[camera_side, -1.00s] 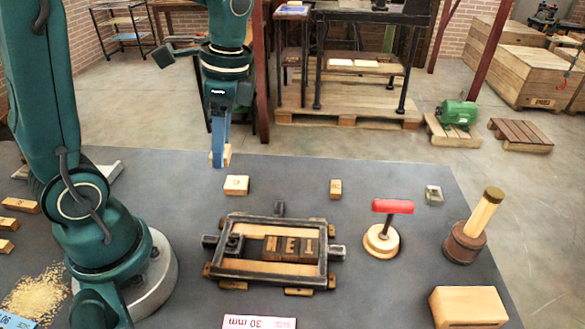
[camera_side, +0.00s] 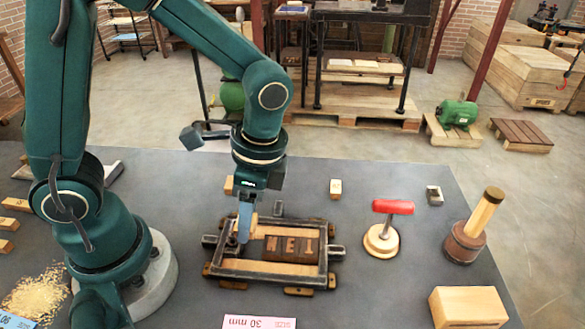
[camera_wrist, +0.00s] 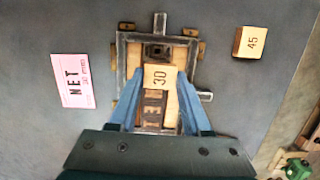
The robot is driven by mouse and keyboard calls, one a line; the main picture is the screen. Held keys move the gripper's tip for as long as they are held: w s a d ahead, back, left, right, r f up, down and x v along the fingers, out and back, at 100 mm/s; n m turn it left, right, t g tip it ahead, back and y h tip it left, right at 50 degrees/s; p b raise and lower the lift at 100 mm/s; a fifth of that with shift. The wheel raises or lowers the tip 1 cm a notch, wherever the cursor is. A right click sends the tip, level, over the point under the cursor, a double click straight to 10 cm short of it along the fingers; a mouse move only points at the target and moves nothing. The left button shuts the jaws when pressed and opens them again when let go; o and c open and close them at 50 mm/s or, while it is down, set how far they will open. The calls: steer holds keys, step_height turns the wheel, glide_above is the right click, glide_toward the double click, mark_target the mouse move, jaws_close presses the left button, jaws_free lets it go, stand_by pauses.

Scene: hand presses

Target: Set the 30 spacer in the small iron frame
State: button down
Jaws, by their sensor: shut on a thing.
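My gripper (camera_side: 247,228) is shut on the 30 spacer, a small pale wooden block; its fingers (camera_wrist: 159,88) also show in the wrist view. The spacer (camera_wrist: 159,77) faces the wrist camera with its number and lies across the frame's opening. The small iron frame (camera_side: 262,276) lies on the grey table and also shows in the wrist view (camera_wrist: 120,60). Dark letter blocks N, E, T (camera_side: 292,250) stand in its right part, with pale wood alongside. The spacer looks to be over the gap left of the letters; its exact height is hard to tell.
The 45 block (camera_wrist: 251,42) lies behind the frame. Another small block (camera_side: 336,188), a red-handled tool (camera_side: 392,207), a wooden-handled tool (camera_side: 473,230) and a large wooden block (camera_side: 468,307) stand to the right.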

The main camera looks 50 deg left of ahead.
steer(key=shift+w+d+f, duration=0.1)
steer(key=shift+d+f, duration=0.35)
steer(key=shift+d, duration=0.05)
steer(key=shift+f, duration=1.9)
steer(key=shift+f, duration=0.25)
steer(key=shift+a+f, duration=0.1)
steer(key=shift+f, duration=0.25)
steer(key=shift+c, duration=1.8)
jaws_free()
step_height(320, 180, up, 13)
steer(key=w+d, duration=0.2)
step_height(320, 180, up, 4)
steer(key=n+t+h, duration=0.2)
steer(key=n+t, duration=0.3)
steer(key=n, duration=0.2)
glide_above(252, 250)
steer(key=s+a, duration=0.2)
steer(key=shift+s+a+f+n+t, duration=0.15)
steer(key=shift+a+n+t, duration=0.15)
steer(key=shift+n+t, duration=0.25)
steer(key=shift+s+a+f+n+t, duration=0.1)
steer(key=shift+a+n+t, duration=0.15)
steer(key=shift+n+t, duration=0.25)
